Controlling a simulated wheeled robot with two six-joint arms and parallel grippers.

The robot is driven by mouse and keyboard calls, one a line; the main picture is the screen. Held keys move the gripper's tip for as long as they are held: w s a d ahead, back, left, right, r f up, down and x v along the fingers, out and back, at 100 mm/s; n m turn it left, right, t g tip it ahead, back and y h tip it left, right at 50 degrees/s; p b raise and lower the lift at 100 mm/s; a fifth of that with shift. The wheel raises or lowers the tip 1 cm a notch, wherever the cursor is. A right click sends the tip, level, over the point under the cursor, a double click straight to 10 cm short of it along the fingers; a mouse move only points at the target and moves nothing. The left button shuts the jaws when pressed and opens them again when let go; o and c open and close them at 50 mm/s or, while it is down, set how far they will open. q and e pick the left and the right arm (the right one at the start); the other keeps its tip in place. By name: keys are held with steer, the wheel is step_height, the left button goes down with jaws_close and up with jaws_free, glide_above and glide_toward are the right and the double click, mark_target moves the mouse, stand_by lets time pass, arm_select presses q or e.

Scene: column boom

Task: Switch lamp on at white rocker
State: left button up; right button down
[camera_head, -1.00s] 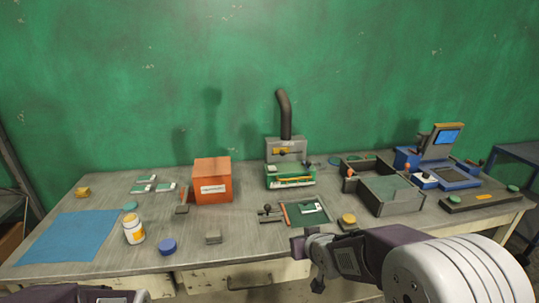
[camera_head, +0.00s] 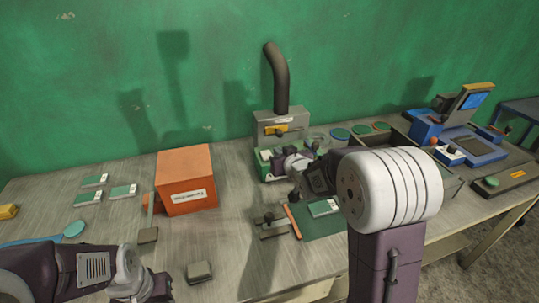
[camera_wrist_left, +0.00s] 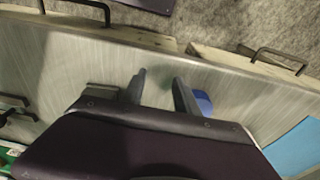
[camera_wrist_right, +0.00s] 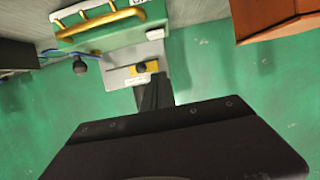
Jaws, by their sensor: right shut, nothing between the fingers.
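A green box with a yellow bar (camera_wrist_right: 105,22) stands in front of a grey housing (camera_head: 280,128) with a dark bent pipe. In the right wrist view a small white piece (camera_wrist_right: 155,33) shows by the box's edge; I cannot tell whether it is the rocker. The housing's front carries a yellow plate with a dark knob (camera_wrist_right: 143,67). My right gripper (camera_wrist_right: 153,82) is shut and empty, its tips close to the housing's front; contact is unclear. In the head view it partly hides the green box. My left gripper (camera_wrist_left: 160,82) is open and empty above the table's front part. No lamp is clearly recognisable.
An orange box (camera_head: 187,180) stands left of the housing. A blue device with a screen (camera_head: 472,102) and a grey tray are at the right. Small green-and-white pieces (camera_head: 95,181), a grey block (camera_head: 199,271) and a green board (camera_head: 322,225) lie on the table.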

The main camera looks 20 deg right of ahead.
arm_select(q)
steer(key=shift+w, duration=0.15)
steer(key=shift+r+p, duration=0.45)
steer(key=shift+p, duration=0.05)
arm_select(e)
glide_toward(267, 153)
steer(key=w+r, duration=0.1)
steer(key=w, duration=0.1)
steer(key=w+r, duration=0.2)
steer(key=shift+w+a+r, duration=0.1)
steer(key=shift+a+r, duration=0.05)
steer(key=shift+a, duration=0.05)
arm_select(q)
steer(key=shift+w+f, duration=0.1)
arm_select(e)
steer(key=f, duration=0.2)
steer(key=shift+w+f, duration=0.25)
steer(key=shift+f, duration=0.1)
steer(key=shift+s+f, duration=0.25)
steer(key=shift+f, duration=0.5)
arm_select(q)
steer(key=shift+f+b, duration=0.7)
steer(key=shift+b, duration=0.05)
arm_select(e)
steer(key=shift+f, duration=0.6)
arm_select(q)
steer(key=shift+r, duration=0.2)
arm_select(e)
steer(key=shift+s+r, duration=0.15)
steer(key=shift+r, duration=0.05)
